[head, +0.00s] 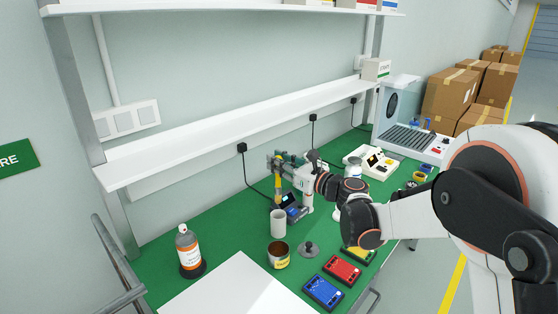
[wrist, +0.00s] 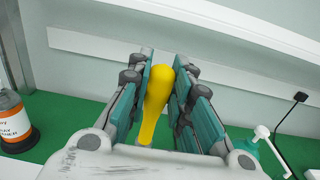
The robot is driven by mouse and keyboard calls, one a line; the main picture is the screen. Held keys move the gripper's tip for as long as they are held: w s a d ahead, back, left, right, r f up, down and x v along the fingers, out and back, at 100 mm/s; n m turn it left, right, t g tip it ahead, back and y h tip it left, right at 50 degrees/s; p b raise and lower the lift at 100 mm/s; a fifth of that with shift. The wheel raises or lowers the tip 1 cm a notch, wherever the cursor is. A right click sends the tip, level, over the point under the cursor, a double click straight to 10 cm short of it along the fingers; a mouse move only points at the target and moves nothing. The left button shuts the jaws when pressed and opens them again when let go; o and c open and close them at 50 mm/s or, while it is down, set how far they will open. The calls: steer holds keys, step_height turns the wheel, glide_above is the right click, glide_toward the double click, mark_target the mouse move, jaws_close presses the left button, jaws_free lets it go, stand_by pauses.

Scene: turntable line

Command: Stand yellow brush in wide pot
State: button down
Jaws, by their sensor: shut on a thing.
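My gripper (head: 280,165) is shut on the yellow brush (head: 278,188), with its teal fingers on both sides of it. In the wrist view the yellow handle (wrist: 157,98) shows between the gripper's fingers (wrist: 160,92). In the head view the brush hangs roughly upright over a pale grey cylindrical pot (head: 278,226). Its lower end is close to that pot's rim; I cannot tell whether it is inside. I cannot tell for sure which is the wide pot.
An orange-and-white spray bottle (head: 188,250) stands at left. A grey lidded piece (head: 308,249), a red box (head: 342,270) and a blue box (head: 323,291) lie at front right. A dark device (head: 290,208) stands right behind the pot. A white shelf (head: 230,122) overhangs the green bench.

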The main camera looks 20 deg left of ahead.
mark_target(279, 194)
steer(key=shift+f+b, duration=3.2)
steer(key=shift+f, duration=1.7)
steer(key=c, duration=1.4)
jaws_free()
steer(key=shift+o, duration=0.2)
steer(key=v, duration=1.2)
steer(key=shift+d+r, duration=0.1)
steer(key=shift+r, duration=0.05)
